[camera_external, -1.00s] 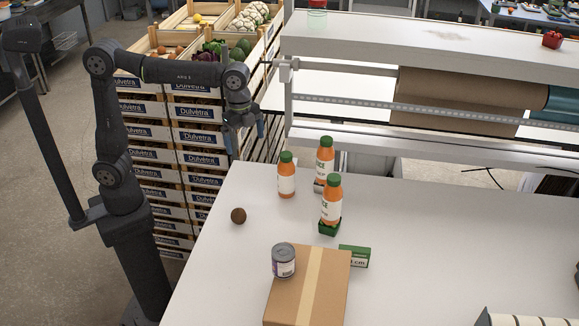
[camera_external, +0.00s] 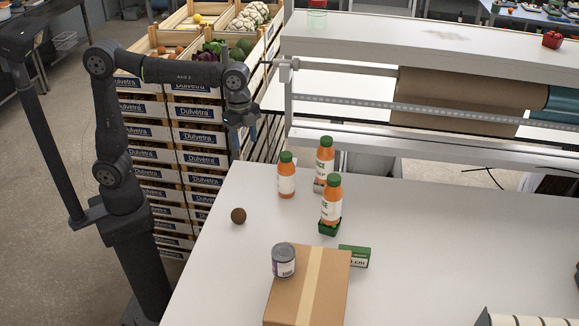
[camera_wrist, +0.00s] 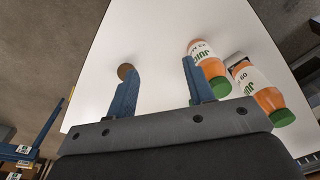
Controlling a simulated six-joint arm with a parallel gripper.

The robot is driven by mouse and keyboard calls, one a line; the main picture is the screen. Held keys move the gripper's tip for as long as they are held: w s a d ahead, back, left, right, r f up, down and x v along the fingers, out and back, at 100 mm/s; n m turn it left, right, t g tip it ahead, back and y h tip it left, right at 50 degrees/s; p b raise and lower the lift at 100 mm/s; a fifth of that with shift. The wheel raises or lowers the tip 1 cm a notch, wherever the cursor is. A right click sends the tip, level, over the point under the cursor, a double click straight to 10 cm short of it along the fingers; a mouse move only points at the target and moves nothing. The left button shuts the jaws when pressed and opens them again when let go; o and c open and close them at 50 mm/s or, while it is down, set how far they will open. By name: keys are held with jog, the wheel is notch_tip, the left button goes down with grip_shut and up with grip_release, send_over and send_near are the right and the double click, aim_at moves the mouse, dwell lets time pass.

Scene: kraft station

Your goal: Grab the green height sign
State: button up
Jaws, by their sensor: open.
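The green height sign (camera_external: 354,257), a small green block with a white panel and dark "cm" lettering, stands on the white table just right of the cardboard box (camera_external: 309,290). The box hides part of its left side. The sign is not visible in the wrist view. My gripper (camera_external: 243,125) is high beyond the table's back left edge, well away from the sign. In the wrist view its two blue fingers (camera_wrist: 160,70) are apart with nothing between them.
Several orange juice bottles (camera_external: 286,178) stand behind the sign, one on a green base (camera_external: 329,228). A can (camera_external: 283,261) stands on the box. A brown round fruit (camera_external: 238,216) lies left. Stacked crates (camera_external: 198,115) are near my arm. The table's right side is mostly clear.

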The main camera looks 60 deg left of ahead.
notch_tip(320, 180, up, 5)
jog(key=w+d+f+m+t+h, duration=0.1)
jog(key=w+d+m+t, duration=0.25)
jog(key=d+m, duration=0.4)
jog(key=w+d+m+t+h, duration=0.1)
jog(key=w+d+m+t, duration=0.1)
jog(key=d+m+t, duration=0.45)
jog(key=s+d+m+g+h, duration=0.1)
jog(key=s+d+m+h, duration=0.35)
jog(key=d+m, duration=0.35)
jog(key=s+d+m+h, duration=0.3)
jog(key=s+d+m, duration=0.3)
jog(key=d, duration=0.4)
send_near(354, 256)
jog(key=shift+y, duration=0.25)
jog(key=x, duration=0.9)
jog(key=shift+w+a, duration=0.3)
jog(key=shift+w, duration=0.1)
